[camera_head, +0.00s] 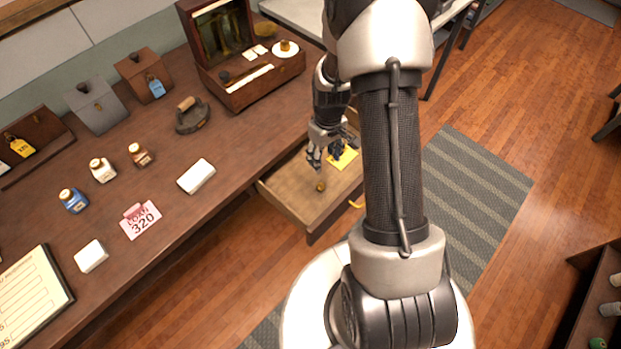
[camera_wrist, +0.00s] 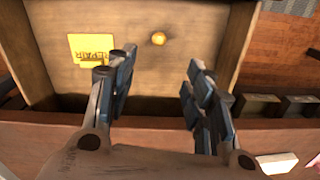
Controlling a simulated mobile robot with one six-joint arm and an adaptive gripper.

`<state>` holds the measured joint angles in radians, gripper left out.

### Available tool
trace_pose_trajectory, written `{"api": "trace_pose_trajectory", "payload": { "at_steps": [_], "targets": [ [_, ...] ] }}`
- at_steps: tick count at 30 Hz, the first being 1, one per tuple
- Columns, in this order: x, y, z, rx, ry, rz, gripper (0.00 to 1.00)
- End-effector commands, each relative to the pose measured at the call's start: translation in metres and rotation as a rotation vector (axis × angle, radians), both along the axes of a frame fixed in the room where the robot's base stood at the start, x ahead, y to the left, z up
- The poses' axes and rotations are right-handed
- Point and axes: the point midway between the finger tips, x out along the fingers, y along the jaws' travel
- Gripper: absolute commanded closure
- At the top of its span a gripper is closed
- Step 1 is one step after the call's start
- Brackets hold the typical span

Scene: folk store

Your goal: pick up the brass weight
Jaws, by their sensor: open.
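The brass weight (camera_head: 320,186) is a small round golden piece on the floor of the open wooden drawer (camera_head: 298,206). In the wrist view the weight (camera_wrist: 158,39) lies beyond the fingertips, between the lines of the two fingers, with nothing touching it. My gripper (camera_head: 328,160) is above the drawer, close to the weight. In the wrist view my gripper (camera_wrist: 158,72) has its fingers wide apart with nothing between them. A yellow tag marked REPAIR (camera_wrist: 88,48) lies in the drawer to the left of the weight, and it also shows in the head view (camera_head: 343,158).
The drawer's wooden walls surround the weight. The counter (camera_head: 150,185) above holds small bottles, white boxes, a pink 320 card (camera_head: 141,220), a dark iron (camera_head: 192,116) and an open wooden case (camera_head: 250,85). A striped rug (camera_head: 460,200) lies on the floor to the right.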

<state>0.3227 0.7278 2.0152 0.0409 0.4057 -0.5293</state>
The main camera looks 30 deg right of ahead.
Motion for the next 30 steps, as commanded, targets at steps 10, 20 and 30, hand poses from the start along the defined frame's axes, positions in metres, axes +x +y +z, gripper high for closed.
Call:
{"api": "trace_pose_trajectory", "payload": {
  "at_steps": [10, 20, 30],
  "targets": [
    [-0.001, 0.002, -0.075, 0.001, 0.005, 0.001, 0.52],
    [0.000, 0.003, -0.116, 0.001, 0.002, 0.001, 0.52],
    [0.007, 0.005, -0.151, 0.001, 0.002, 0.001, 0.52]
  ]
}}
